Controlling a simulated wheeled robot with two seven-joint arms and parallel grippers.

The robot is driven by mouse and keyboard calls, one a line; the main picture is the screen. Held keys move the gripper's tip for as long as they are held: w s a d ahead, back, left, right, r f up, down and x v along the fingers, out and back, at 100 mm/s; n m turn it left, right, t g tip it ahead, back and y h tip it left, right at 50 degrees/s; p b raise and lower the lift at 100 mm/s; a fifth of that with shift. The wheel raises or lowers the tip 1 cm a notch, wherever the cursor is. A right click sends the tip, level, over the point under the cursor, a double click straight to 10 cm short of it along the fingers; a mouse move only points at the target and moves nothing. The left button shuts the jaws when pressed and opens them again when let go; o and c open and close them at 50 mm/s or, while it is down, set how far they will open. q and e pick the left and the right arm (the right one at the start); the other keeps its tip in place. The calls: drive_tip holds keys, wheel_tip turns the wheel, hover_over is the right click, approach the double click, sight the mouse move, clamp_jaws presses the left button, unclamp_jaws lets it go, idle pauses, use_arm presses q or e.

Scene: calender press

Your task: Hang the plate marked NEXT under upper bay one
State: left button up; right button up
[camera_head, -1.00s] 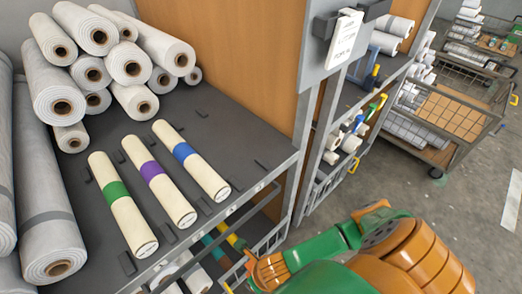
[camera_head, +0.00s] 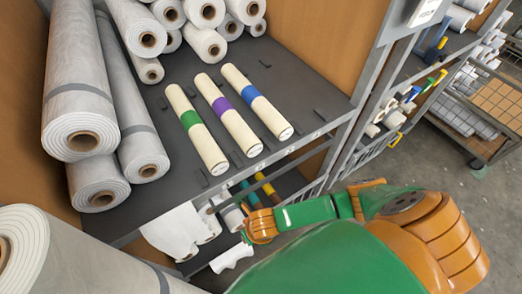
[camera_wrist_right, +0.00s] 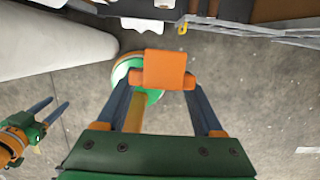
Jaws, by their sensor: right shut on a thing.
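My right gripper (camera_wrist_right: 164,82) is shut on a small orange plate-like piece (camera_wrist_right: 164,68) in the wrist view. No marking can be read on its visible face, so I cannot tell if it is the NEXT plate. In the head view my right arm reaches in from the right, in front of the shelf; its fingers cannot be made out. My left gripper (camera_wrist_right: 50,112) shows at the left of the wrist view, fingers apart and empty. The upper shelf (camera_head: 290,95) bears three cream rolls with green, purple and blue bands. Small pale labels (camera_head: 318,135) sit on its front edge; they are unreadable.
A white card (camera_head: 425,10) hangs on the upright, cut by the picture's top. A lower shelf holds more rolls. A wire cart (camera_head: 480,120) stands at the right on open floor.

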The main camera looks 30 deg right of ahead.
drive_tip(key=w+f+b, duration=0.1)
drive_tip(key=w+b, duration=0.6)
drive_tip(key=w, duration=0.2)
drive_tip(key=shift+w+a+f, duration=0.2)
drive_tip(key=shift+w+f, duration=0.1)
drive_tip(key=shift+f, duration=0.1)
drive_tip(key=o, duration=1.5)
drive_tip(key=shift+r, duration=0.1)
